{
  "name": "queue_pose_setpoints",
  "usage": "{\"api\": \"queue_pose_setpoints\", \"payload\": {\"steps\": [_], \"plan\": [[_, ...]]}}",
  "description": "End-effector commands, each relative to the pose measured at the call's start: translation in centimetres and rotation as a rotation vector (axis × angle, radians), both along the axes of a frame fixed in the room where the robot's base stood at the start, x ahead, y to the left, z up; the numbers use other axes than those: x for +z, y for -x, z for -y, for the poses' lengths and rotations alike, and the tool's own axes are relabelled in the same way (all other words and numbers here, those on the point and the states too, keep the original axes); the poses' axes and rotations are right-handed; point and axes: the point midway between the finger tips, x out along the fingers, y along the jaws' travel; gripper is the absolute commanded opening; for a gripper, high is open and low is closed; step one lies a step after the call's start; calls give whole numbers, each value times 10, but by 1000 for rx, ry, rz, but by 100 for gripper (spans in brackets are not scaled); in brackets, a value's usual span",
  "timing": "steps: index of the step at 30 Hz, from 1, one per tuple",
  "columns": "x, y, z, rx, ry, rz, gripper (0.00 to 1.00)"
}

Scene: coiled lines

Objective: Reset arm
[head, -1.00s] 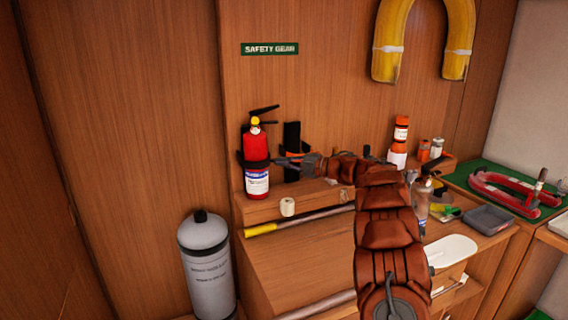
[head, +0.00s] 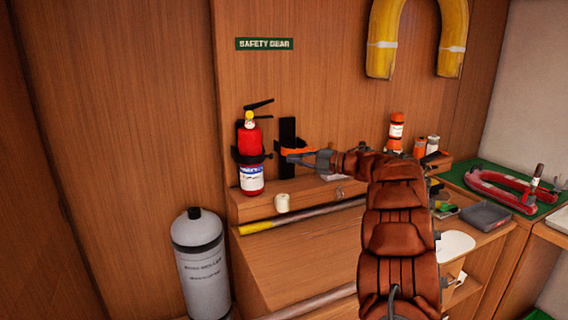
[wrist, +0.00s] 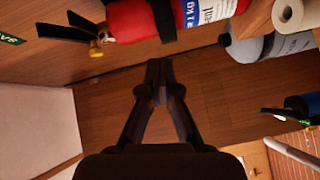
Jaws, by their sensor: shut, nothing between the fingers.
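My gripper (head: 288,156) is at the end of my brown-sleeved arm, in front of the wall bracket to the right of the fire extinguisher. In the wrist view its two fingers (wrist: 158,66) meet at the tips with nothing between them. The red fire extinguisher (head: 250,155) stands upright in a black holder on the wall. It also shows across the top of the wrist view (wrist: 168,16), apart from the fingers.
A black bracket with an orange strap (head: 287,131) is behind my gripper. A grey cylinder (head: 202,265) stands at lower left. Orange bottles (head: 396,131) stand at right.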

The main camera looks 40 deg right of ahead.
Motion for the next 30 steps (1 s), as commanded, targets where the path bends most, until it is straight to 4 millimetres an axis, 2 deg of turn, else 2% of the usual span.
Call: {"api": "queue_pose_setpoints", "payload": {"steps": [3, 9, 20, 23, 25, 29, 30], "plan": [[-1, 16, 14, -2, 1, 0, 0], [1, 34, 29, -4, 1, 1, 0], [2, 40, 34, -4, -1, 0, 0], [7, 35, 32, -16, -1, 4, 0], [17, 24, 30, -46, -4, 17, 0], [48, -10, 29, -170, -30, 56, 0], [61, -21, 27, -217, -41, 71, 0]]}}
